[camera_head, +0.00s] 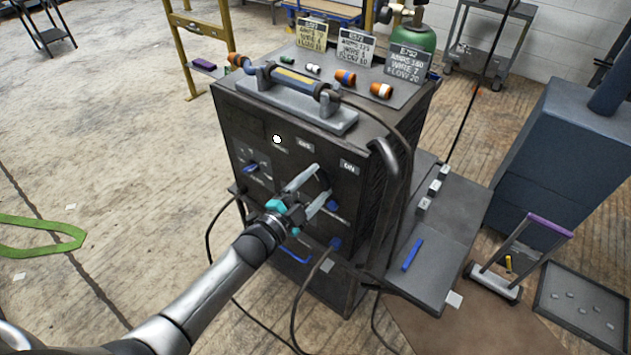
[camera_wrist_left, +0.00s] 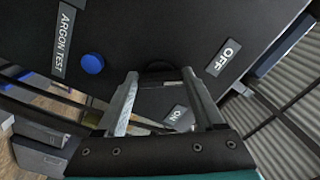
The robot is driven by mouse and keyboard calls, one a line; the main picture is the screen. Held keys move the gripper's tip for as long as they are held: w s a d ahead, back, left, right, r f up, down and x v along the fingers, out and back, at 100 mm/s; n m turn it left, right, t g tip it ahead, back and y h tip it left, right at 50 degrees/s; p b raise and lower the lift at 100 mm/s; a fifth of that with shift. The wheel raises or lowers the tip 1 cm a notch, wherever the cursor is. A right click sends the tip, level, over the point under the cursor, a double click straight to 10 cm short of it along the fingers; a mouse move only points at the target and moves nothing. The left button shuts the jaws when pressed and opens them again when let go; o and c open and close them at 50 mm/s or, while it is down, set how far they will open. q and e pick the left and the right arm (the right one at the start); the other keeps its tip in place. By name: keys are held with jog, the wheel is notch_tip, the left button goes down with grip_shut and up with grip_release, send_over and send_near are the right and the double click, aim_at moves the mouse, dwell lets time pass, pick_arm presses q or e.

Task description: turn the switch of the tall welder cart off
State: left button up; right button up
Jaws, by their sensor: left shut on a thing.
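The tall welder cart (camera_head: 240,125) is a dark box with a handle and hoses on top. Its front panel carries an OFF label (camera_head: 305,146) and, to the right, an ON label (camera_head: 349,167). My left gripper (camera_head: 322,179) is at the panel below these labels, its fingers shut on the dark switch knob. In the left wrist view the black switch knob (camera_wrist_left: 160,69) sits between the fingertips, with the OFF label (camera_wrist_left: 224,57) right and the ON label (camera_wrist_left: 177,115) below. The fingers hide much of the knob, so I cannot tell its setting. My right gripper is not in view.
A blue button (camera_wrist_left: 92,63) and an ARGON TEST label (camera_wrist_left: 67,38) are near the fingers. Cables hang in front of the cart. A side shelf (camera_head: 455,225) juts out at right. A blue cabinet (camera_head: 550,150) stands farther right. The floor at left is mostly clear.

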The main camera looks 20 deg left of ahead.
pick_arm(q)
jog(key=shift+n, duration=0.6)
jog(key=o, duration=1.4)
jog(key=shift+s, duration=0.1)
jog(key=p+v, duration=0.2)
jog(key=v, duration=1.3)
